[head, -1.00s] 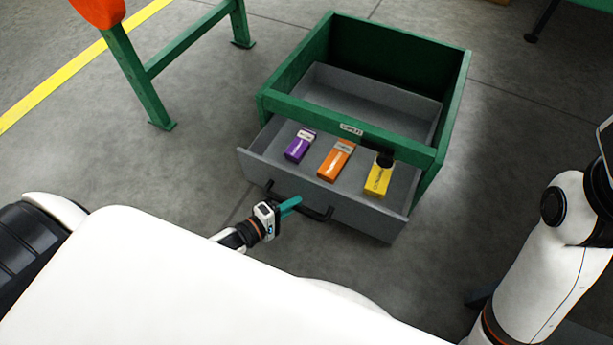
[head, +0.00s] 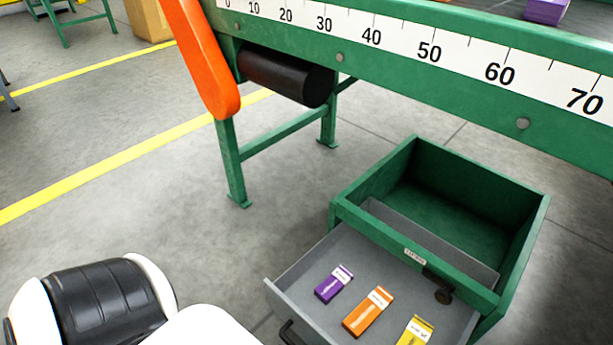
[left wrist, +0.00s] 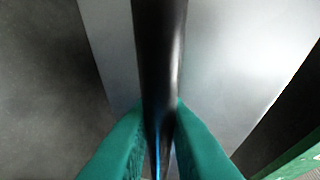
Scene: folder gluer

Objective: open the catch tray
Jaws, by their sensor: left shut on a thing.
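The catch tray (head: 304,283) is a grey drawer pulled well out of a green open-topped cabinet (head: 520,225). A purple box (head: 333,284), an orange box (head: 368,311) and a yellow box (head: 414,332) lie in it. Its black bar handle (head: 289,333) shows only in part at the bottom edge of the head view. In the left wrist view the teal fingers of my left gripper (left wrist: 160,125) are shut on the black handle (left wrist: 158,50), one on each side. My left gripper is out of the head view. My right gripper is in neither view.
A green conveyor frame with a number scale (head: 400,45) runs across the top. An orange guard (head: 205,60) and a black roller (head: 287,77) hang at its left end, above a green leg (head: 231,160). The floor left of the cabinet is clear.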

